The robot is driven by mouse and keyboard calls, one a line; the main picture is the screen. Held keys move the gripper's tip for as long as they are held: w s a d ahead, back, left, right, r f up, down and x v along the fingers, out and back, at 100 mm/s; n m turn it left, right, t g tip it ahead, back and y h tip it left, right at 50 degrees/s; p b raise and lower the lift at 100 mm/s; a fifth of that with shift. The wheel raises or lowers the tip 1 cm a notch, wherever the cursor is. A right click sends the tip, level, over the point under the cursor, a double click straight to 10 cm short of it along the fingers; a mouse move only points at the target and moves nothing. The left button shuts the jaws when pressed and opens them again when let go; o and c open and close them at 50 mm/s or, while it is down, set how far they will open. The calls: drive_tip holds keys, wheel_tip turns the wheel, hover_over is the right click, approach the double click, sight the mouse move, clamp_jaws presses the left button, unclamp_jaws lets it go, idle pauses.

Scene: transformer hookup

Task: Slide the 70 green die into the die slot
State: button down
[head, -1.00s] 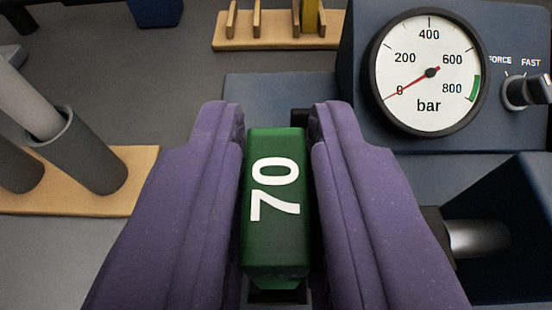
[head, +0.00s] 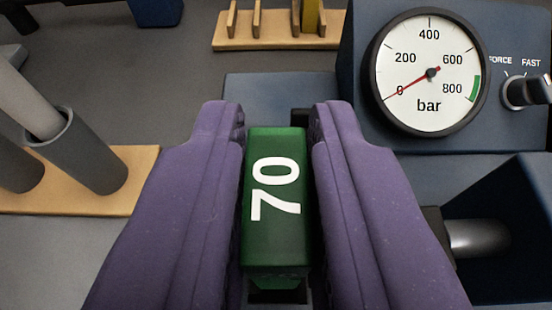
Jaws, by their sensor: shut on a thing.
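The green die (head: 275,235), marked 70 in white, sits between the two purple fingers of my gripper (head: 276,160). The gripper is shut on it, with a finger along its left side and one along its right side. The 70 reads sideways in the picture. I cannot make out the die slot; the die and fingers cover the area below and behind them. A small dark part shows just past the die, between the fingertips.
A blue machine housing with a pressure gauge (head: 428,72) stands at the right, its needle at 0. A dark knob (head: 526,92) marked FORCE and FAST is beside it. A wooden rack (head: 278,43) is at the back. A grey tube (head: 88,150) stands on a wooden board (head: 130,172) at left.

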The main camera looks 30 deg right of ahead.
sight(267, 274)
drive_tip(key=shift+f+b, duration=0.8)
drive_tip(key=c, duration=0.9)
unclamp_jaws()
drive_tip(key=p+v, duration=0.2)
drive_tip(key=v, duration=0.6)
drive_tip(key=shift+w, duration=0.15)
